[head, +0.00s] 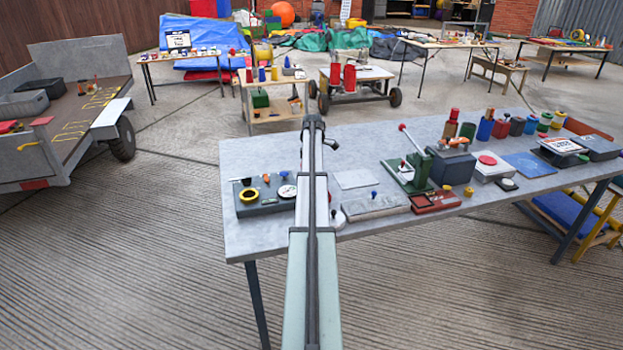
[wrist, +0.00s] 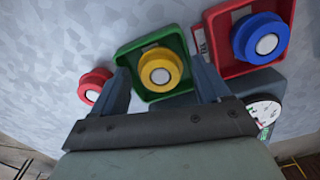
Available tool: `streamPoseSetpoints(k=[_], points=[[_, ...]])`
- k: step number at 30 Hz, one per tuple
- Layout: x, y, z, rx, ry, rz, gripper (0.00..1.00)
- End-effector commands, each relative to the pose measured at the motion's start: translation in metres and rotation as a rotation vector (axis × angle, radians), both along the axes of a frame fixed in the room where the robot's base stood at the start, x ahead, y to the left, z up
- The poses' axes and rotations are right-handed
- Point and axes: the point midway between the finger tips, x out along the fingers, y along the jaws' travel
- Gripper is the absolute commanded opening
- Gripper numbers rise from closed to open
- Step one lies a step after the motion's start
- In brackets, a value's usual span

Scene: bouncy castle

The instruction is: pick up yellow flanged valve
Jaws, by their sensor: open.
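The yellow flanged valve (wrist: 173,82), a round yellow piece with a pale centre, sits in a green square tray (wrist: 128,57) in the wrist view. My gripper (wrist: 158,72) is open, with one finger on each side of the valve and tray. I cannot tell whether the fingers touch the tray. In the head view my arm reaches over the near grey table (head: 255,155); my gripper cannot be made out there. I cannot surely match the valve in that view.
Close by in the wrist view are a red round piece (wrist: 94,86), a red tray (wrist: 220,65) holding a blue round piece (wrist: 262,25), and a white dial (wrist: 264,113). In the head view a green-based lever press (head: 408,175) and several parts crowd the table's right side.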

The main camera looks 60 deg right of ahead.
Motion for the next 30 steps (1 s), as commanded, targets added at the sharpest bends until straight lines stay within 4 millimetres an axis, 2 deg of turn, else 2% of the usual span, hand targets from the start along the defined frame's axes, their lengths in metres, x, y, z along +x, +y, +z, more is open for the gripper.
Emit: streamPoseSetpoints(k=[5, 24, 30], points=[[0.0000, -0.0001, 0.0000, -0.001, -0.001, 0.000, 0.76], [0.0000, -0.0001, 0.0004, -0.001, -0.001, 0.000, 0.16], [0.0000, -0.0001, 0.0006, -0.001, -0.001, 0.000, 0.15]])
